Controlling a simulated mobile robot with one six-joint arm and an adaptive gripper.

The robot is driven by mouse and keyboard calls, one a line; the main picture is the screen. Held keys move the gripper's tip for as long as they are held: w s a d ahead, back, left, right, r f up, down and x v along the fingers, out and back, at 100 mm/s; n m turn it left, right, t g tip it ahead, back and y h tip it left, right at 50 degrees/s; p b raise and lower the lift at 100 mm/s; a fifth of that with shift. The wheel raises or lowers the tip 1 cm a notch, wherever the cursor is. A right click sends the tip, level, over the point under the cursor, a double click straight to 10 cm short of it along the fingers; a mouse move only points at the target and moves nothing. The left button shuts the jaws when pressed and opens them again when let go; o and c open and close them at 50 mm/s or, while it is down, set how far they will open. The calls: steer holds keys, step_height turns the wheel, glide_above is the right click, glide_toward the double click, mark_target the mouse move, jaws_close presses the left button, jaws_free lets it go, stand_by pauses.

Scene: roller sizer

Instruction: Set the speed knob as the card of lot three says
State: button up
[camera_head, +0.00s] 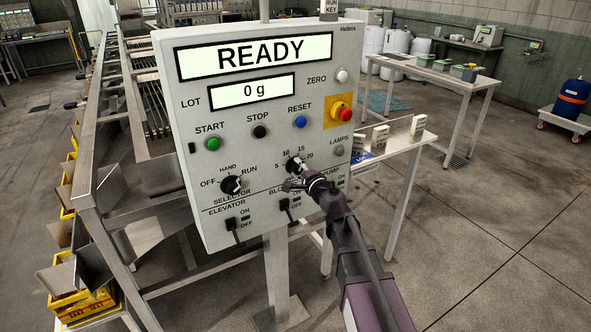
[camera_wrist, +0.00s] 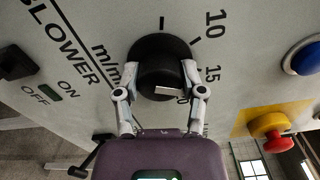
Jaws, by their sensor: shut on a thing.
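The black speed knob (camera_head: 293,163) sits on the grey control panel, below the RESET button, inside a printed scale of 5, 10, 15 and 20. My gripper (camera_head: 299,178) is at the knob from the lower right. In the wrist view the knob (camera_wrist: 162,56) is between the two fingers of my gripper (camera_wrist: 165,95), which is shut on it. A white mark shows on the knob's near edge. I cannot tell its exact setting. Small white cards or blocks (camera_head: 381,135) stand on a side table; no lot card can be read.
The panel (camera_head: 180,120) shows READY and 0 g. A red emergency stop (camera_head: 340,110) and blue RESET button (camera_head: 300,122) are above the knob. The HAND selector (camera_head: 231,185) and several switches (camera_head: 285,207) are left and below.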

steer(key=shift+a, duration=0.15)
steer(key=o, duration=1.1)
steer(key=shift+o, duration=0.2)
steer(key=shift+s, duration=0.1)
steer(key=v, duration=1.2)
